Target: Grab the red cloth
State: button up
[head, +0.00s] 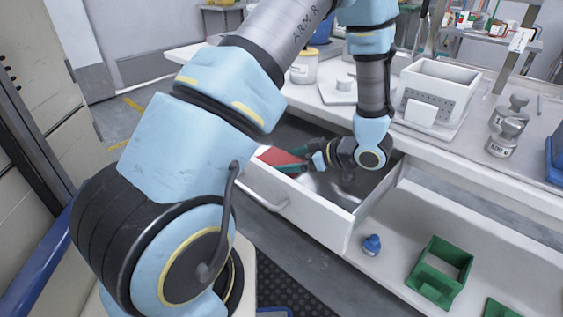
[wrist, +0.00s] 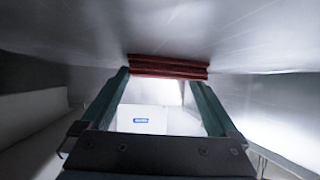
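The red cloth (wrist: 168,67) shows in the wrist view as a folded, layered strip at the ends of my two dark green fingers. It also shows in the head view as a small red patch (head: 278,157) inside the open drawer (head: 300,212). My gripper (wrist: 162,79) has its fingers wide apart, with an open gap between them. The fingertips are at or very near the cloth's lower edge. I cannot tell whether they touch it. My arm hides part of the drawer and the cloth in the head view.
Grey drawer walls lie close around the gripper. A white container (head: 437,88) and metal weights (head: 503,140) stand on the bench above. A blue bottle (head: 372,245) and a green box (head: 440,272) sit on the lower shelf.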

jog(key=c, duration=0.6)
jog(key=shift+r, duration=0.1)
jog(key=shift+c, duration=0.2)
